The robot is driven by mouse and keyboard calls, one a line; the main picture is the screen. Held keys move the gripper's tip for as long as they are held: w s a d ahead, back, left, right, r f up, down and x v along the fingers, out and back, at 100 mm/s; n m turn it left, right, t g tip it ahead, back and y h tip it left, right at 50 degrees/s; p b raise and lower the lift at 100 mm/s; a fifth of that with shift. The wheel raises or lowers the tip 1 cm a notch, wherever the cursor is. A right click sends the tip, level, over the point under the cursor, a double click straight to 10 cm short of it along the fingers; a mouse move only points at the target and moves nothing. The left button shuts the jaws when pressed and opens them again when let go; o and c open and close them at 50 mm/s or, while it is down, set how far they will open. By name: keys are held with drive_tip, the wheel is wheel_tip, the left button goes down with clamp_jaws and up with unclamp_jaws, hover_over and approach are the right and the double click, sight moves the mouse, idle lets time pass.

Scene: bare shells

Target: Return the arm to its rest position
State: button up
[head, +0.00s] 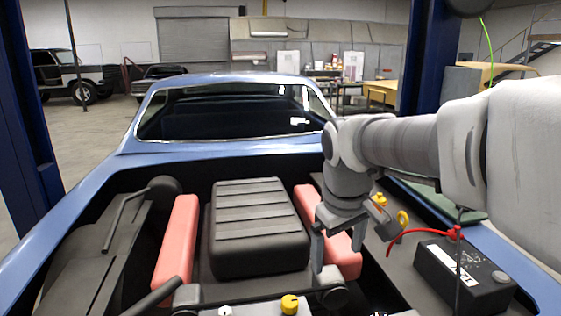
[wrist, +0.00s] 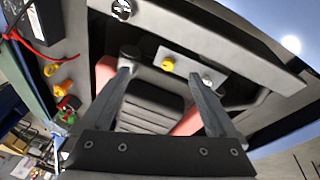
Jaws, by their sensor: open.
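My gripper (head: 337,250) hangs from my outstretched arm with its fingers pointing down over the open engine bay of a blue car. It is to the right of the black ribbed engine cover (head: 260,228) and in front of the right red block (head: 330,235). In the wrist view the two grey fingers (wrist: 160,76) stand wide apart. Nothing is held between them. The ribbed cover (wrist: 153,105) shows behind the fingers. Whether the fingertips touch anything below cannot be told.
A yellow cap (head: 290,304) sits at the bay's front. A black battery (head: 462,278) with a red cable (head: 420,234) is on the right. Another red block (head: 176,243) is on the left. Blue posts (head: 432,55) flank the car.

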drive_tip(key=s+d+f+m+t, duration=0.1)
drive_tip(key=s+d+m, duration=0.1)
drive_tip(key=s, duration=0.6)
drive_tip(key=s+d+f+m+t, duration=0.1)
drive_tip(key=s+d+m, duration=0.1)
drive_tip(key=s, duration=0.6)
drive_tip(key=shift+f+m+y, duration=0.25)
drive_tip(key=shift+m+y, duration=0.05)
drive_tip(key=shift+m, duration=0.5)
drive_tip(key=shift+a, duration=0.2)
